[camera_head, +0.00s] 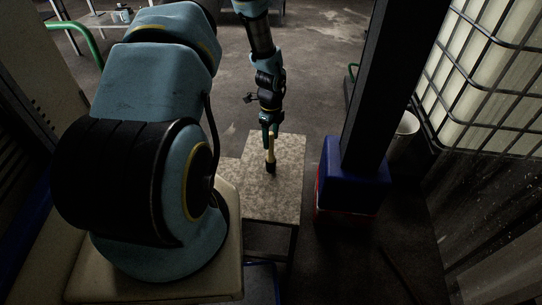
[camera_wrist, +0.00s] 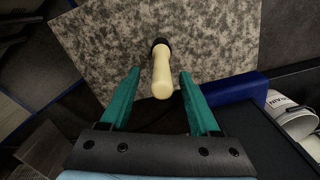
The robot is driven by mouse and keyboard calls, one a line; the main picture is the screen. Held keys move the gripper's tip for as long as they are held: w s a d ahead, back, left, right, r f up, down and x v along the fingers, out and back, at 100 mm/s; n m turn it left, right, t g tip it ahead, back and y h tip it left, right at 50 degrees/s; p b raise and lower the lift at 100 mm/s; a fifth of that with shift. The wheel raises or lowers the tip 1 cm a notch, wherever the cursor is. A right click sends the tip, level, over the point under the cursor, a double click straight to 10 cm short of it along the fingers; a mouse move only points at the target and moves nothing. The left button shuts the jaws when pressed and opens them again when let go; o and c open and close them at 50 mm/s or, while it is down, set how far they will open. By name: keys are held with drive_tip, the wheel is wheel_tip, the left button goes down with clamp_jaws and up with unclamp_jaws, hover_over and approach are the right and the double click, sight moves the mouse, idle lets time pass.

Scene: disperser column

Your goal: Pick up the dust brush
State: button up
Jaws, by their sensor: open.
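The dust brush (camera_wrist: 162,72) stands upright on a speckled grey table (camera_wrist: 105,48). Its pale cream handle points up toward the wrist camera and its dark head is at the bottom. In the head view the brush (camera_head: 271,152) is on the table (camera_head: 285,200) near its middle, just below my gripper (camera_head: 269,130). In the wrist view my gripper (camera_wrist: 155,90) is open, with one teal finger on each side of the handle's line. The handle's end lies between the fingertips in the picture. I cannot tell how much height separates them.
A dark column on a blue block (camera_head: 350,185) stands right of the table. A white bucket (camera_head: 404,130) and a caged white tank (camera_head: 480,80) are farther right. A green rail (camera_head: 88,40) is at the upper left. Open floor lies behind the table.

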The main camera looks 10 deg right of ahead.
sight(271, 145)
drive_tip(key=shift+w+f+p, duration=0.1)
drive_tip(key=shift+f+p, duration=0.35)
drive_tip(key=shift+f, duration=1.65)
clamp_jaws()
